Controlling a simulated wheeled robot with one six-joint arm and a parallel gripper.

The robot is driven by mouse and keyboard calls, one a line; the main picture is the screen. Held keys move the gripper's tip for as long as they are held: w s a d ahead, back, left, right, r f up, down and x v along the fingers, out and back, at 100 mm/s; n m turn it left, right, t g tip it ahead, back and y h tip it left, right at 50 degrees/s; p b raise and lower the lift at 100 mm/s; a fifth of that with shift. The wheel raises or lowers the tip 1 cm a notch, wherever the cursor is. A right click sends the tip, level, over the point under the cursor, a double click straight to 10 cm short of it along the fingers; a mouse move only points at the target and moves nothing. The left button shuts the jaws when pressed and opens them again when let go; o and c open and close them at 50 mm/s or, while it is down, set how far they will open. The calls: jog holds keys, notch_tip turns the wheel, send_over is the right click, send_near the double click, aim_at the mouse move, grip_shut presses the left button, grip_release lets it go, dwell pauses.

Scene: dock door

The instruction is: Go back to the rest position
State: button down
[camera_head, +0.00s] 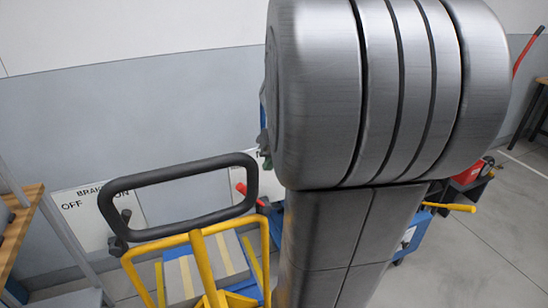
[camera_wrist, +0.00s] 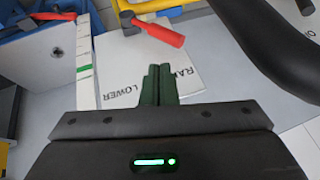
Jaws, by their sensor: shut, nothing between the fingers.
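My gripper (camera_wrist: 159,70) shows in the wrist view with its two dark green fingers together and nothing between them. The fingers point toward a white sign (camera_wrist: 118,68) lettered "LOWER" and, partly hidden by them, "RA...". A lever with a red handle (camera_wrist: 158,30) sits at the sign's upper edge, beyond the fingertips and apart from them in the picture. In the head view my grey arm fills the centre and right and hides most of the gripper. The red handle (camera_head: 241,188) shows just left of my arm there.
A yellow-framed cart (camera_head: 197,245) with a black loop handle (camera_head: 180,168) stands left of my arm. Behind it is a "BRAKE ON OFF" sign (camera_head: 75,222). A wooden shelf (camera_head: 22,235) is at far left. A blue trolley (camera_head: 412,240) stands right. Open floor lies at lower right.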

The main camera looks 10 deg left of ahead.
jog(key=shift+v, duration=1.1)
jog(key=x, duration=1.3)
jog(key=shift+a+f, duration=0.2)
